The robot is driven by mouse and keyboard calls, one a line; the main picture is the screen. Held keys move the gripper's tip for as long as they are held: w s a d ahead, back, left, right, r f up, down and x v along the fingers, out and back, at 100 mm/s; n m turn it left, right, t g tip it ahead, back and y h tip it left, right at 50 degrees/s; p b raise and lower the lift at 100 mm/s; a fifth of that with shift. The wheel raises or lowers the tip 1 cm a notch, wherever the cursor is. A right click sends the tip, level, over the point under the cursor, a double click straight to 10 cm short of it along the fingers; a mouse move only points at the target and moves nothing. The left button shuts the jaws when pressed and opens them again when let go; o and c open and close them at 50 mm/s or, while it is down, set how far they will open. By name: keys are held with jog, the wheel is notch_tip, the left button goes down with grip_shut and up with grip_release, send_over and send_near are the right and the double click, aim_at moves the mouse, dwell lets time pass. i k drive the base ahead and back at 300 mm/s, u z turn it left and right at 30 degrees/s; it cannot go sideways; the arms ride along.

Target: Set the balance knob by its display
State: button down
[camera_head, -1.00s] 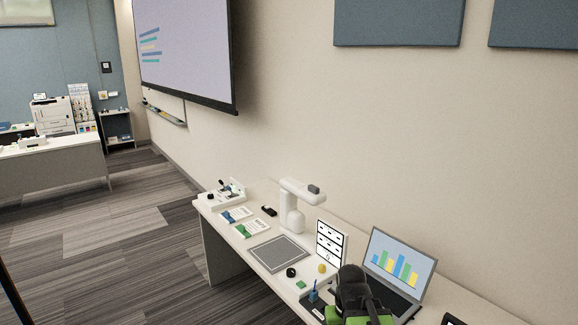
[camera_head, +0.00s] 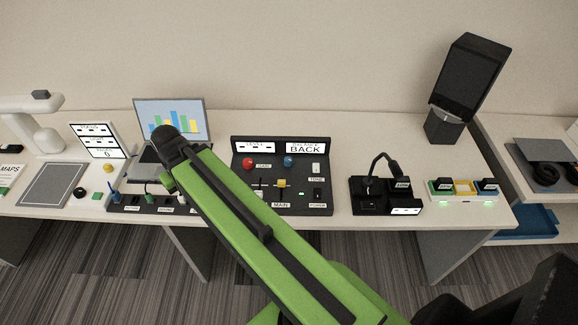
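The black control panel (camera_head: 240,185) stands on the long table in the middle of the view. Its raised back has a display (camera_head: 304,147) at the right, reading BACK under a small heading that looks like BALANCE. A blue knob (camera_head: 288,161) sits just below this display. A red knob (camera_head: 249,163) sits to its left, by a GAIN label and under a second display (camera_head: 256,147). My green arm crosses the panel's lower left and hides part of it. No gripper fingers can be made out, and nothing of mine visibly touches the blue knob.
The panel also carries a yellow slider (camera_head: 281,183) and a white switch (camera_head: 316,168). A laptop (camera_head: 171,118) stands to the left, partly behind my arm. A black stand (camera_head: 408,199) and a tall black device (camera_head: 468,75) are to the right. Table space behind the stand is clear.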

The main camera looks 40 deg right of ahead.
aim_at(288, 160)
jog(key=z, duration=0.9)
jog(key=k, duration=0.5)
jog(key=i, duration=0.5)
jog(key=z, duration=0.9)
jog(key=k, duration=1.1)
jog(key=u, duration=0.3)
